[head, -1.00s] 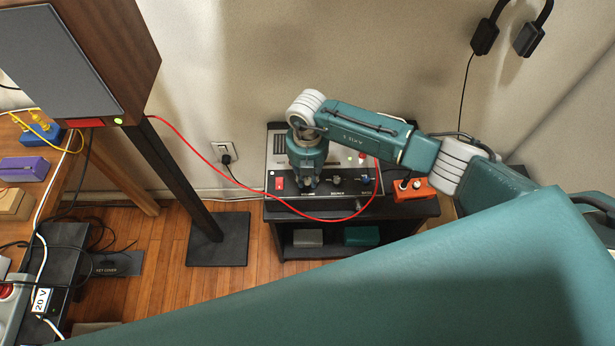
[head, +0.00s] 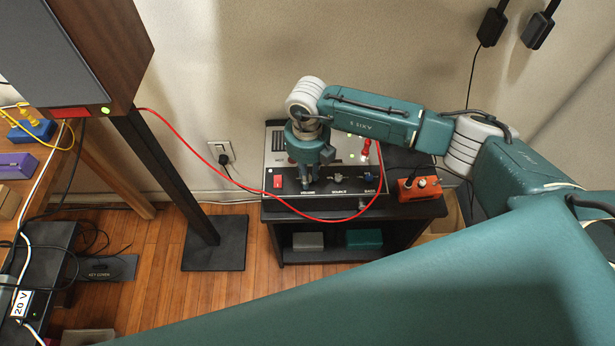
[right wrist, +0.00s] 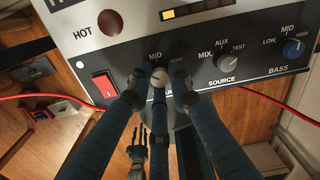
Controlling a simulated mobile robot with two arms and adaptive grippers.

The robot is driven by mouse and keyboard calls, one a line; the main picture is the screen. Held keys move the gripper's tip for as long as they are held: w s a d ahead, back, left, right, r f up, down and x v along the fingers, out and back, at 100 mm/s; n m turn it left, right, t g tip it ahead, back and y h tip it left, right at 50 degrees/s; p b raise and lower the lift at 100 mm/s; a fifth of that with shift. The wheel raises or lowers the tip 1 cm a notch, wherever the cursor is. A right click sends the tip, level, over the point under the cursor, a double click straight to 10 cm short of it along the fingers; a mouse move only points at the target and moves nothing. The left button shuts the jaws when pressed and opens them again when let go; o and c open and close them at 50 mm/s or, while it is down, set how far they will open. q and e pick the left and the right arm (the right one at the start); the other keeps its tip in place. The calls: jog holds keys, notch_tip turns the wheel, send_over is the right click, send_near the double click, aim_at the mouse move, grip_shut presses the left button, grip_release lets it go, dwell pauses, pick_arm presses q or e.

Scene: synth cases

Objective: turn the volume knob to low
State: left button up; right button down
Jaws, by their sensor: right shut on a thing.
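The dark control panel (head: 292,186) is on the front of an amplifier-like unit on a low black stand. In the head view my right gripper (head: 308,184) reaches down onto the panel.
The source knob (right wrist: 227,62) is close right of my fingers, with the blue bass knob (right wrist: 293,48) beyond. A red rocker switch (right wrist: 104,85) is at left. A red cable (head: 190,151) loops across the panel's front. An orange box (head: 418,188) stands right of the unit.

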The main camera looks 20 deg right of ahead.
jog(key=shift+n+b, duration=0.3)
jog(key=shift+n, duration=0.3)
jog(key=c, duration=1.6)
grip_release()
notch_tip(320, 180, up, 12)
jog(key=shift+r, duration=0.1)
